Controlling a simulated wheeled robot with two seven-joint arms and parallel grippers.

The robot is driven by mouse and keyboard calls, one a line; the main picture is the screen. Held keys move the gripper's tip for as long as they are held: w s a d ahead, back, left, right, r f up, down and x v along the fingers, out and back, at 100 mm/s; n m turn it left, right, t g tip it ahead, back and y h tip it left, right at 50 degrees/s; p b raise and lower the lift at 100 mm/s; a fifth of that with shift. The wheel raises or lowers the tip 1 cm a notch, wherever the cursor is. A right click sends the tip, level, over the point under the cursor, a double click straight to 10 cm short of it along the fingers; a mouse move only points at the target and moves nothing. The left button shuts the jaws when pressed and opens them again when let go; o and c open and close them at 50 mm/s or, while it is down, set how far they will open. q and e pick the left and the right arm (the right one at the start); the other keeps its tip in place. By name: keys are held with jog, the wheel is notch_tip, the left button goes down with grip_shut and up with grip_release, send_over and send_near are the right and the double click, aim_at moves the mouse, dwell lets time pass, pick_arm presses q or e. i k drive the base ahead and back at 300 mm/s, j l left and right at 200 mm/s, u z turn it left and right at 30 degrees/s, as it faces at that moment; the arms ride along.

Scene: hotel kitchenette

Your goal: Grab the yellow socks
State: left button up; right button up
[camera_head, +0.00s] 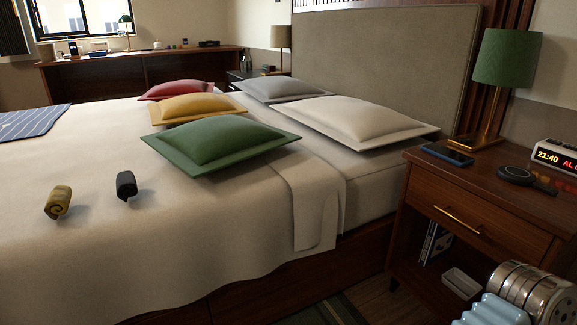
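The yellow socks (57,203) are a small rolled bundle of mustard-yellow cloth with a darker spiral at the near end. They lie on the white bedspread at the left of the head view, apart from everything else. A similar dark grey or black roll (126,186) lies a little to their right. The bed (190,260) carries both rolls. Neither of my grippers can be made out in this view, and nothing touches the socks.
Green (218,142), yellow (197,107), red and pale pillows lie towards the headboard. A striped blue cloth (30,122) lies at far left. A nightstand (480,195) with a lamp, phone and clock stands at right. Metallic cylindrical and pale-blue ribbed parts fill the bottom right corner. The bedspread around the socks is clear.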

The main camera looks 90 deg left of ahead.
aim_at(58, 203)
jog(key=u, duration=4.3)
jog(key=z, duration=0.35)
jog(key=j+z, duration=0.7)
jog(key=k+j+z, duration=0.1)
jog(key=z, duration=0.2)
jog(key=j, duration=0.1)
